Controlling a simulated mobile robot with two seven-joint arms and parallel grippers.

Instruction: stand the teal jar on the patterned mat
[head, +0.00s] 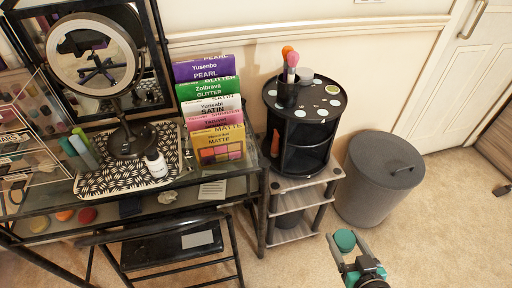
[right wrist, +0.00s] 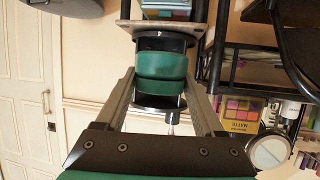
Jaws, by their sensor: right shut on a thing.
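The teal jar (head: 345,240) is between the fingers of my right gripper (head: 349,245), above the carpet in front of the small shelf stand. The patterned mat (head: 100,182), black and white, lies on the glass desk at the left, well away from the gripper. A round lit mirror (head: 128,138) and a white bottle (head: 156,163) stand on the mat. My left gripper is not in view.
Teal and green tubes (head: 82,150) are at the mat's left. A row of palettes (head: 220,152) stands right of the mat. A black organizer (head: 303,125) with brushes tops the shelf stand (head: 300,180). A grey bin (head: 375,180) is beside it. A black chair (head: 165,255) is before the desk.

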